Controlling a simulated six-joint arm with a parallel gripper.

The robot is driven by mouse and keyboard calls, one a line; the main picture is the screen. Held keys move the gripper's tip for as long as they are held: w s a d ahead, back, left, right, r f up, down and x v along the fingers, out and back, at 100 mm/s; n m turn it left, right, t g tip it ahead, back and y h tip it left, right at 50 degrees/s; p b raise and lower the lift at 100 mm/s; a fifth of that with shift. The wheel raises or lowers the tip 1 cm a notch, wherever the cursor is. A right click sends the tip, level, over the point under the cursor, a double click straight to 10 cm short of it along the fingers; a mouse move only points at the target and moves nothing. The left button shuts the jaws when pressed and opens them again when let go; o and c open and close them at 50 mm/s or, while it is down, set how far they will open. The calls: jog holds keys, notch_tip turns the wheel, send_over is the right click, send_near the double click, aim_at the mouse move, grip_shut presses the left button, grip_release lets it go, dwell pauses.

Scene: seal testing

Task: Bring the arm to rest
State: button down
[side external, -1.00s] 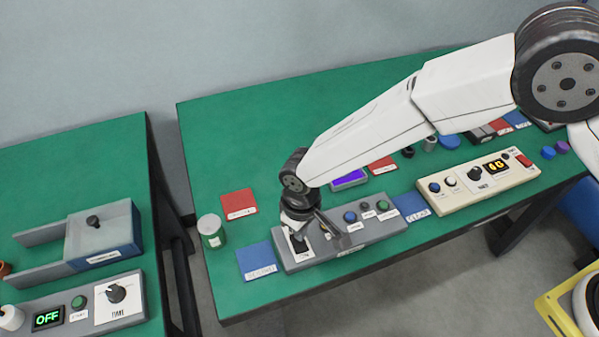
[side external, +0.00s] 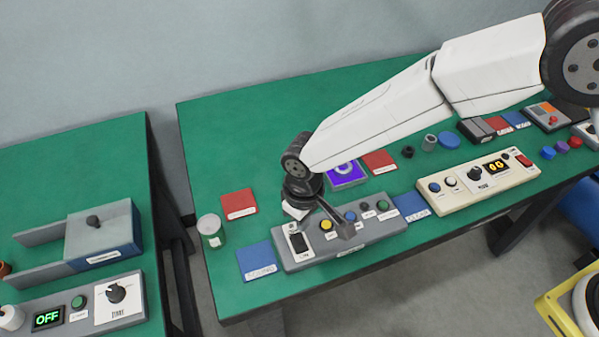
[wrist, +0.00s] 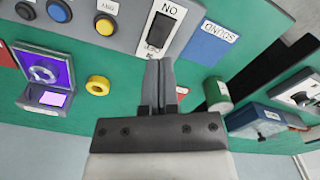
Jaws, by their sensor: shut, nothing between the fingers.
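My gripper (side external: 347,228) hangs tilted above the grey control box (side external: 370,231), with its fingers shut and empty. In the wrist view the closed fingers (wrist: 160,66) point towards the black rocker switch (wrist: 159,31) on its white plate. I cannot tell the exact height of the fingertips, but they look apart from the switch. The switch also shows in the side view (side external: 299,241), to the left of the fingers. A yellow button (side external: 326,225) and a blue button (side external: 350,216) sit along the box. My arm stretches in from the upper right.
A device with a purple screen (side external: 345,172) stands behind the box. A yellow ring (wrist: 98,85) lies near it. A cream panel (side external: 478,183) stands right. The green table's back left is clear.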

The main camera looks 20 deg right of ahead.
jog(key=w+d+r+m, duration=0.2)
jog(key=d+r, duration=0.3)
jog(key=d, duration=0.5)
jog(key=s+d+r+m+t, duration=0.1)
jog(key=s+d, duration=0.4)
jog(key=d, duration=0.6)
jog(key=s+d+r+m+t, duration=0.1)
jog(key=s+d+r+m, duration=0.2)
jog(key=d, duration=0.9)
jog(key=s+r, duration=0.1)
jog(key=s, duration=0.2)
jog(key=shift+s+r+t, duration=0.15)
jog(key=shift+t, duration=0.15)
